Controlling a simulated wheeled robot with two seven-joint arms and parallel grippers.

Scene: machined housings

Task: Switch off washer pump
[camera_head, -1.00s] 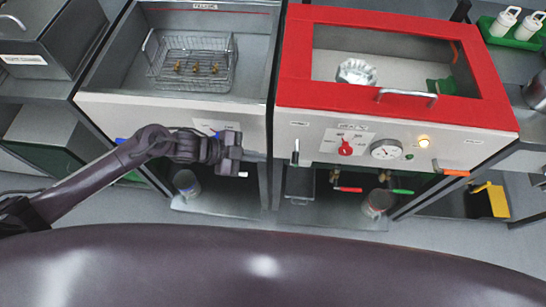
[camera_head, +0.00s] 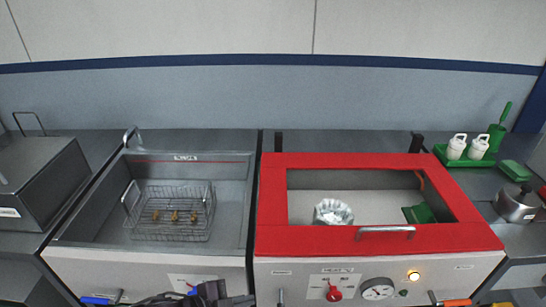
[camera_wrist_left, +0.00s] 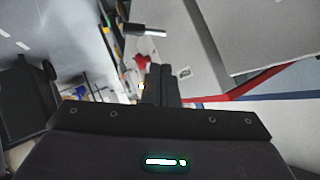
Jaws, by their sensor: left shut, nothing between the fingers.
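The left machine (camera_head: 90,262) is an open grey tank with a pale front panel. Its small label plate (camera_head: 180,279) shows at the bottom of the head view, with a bit of blue at a control beside it. My left gripper (camera_head: 236,300) is in front of this panel, cut by the lower edge and hiding part of the control. In the left wrist view its dark fingers (camera_wrist_left: 160,84) are together and empty. A metal lever with a dark end (camera_wrist_left: 145,30) shows beyond them. The switch position cannot be read. My right gripper is not in view.
The right machine has a red framed lid (camera_head: 380,161), a red knob (camera_head: 333,293), a gauge (camera_head: 377,289) and a lit amber lamp (camera_head: 413,276). A wire basket (camera_head: 170,228) with several brass parts sits in the left tank. White bottles stand on a green tray (camera_head: 470,162).

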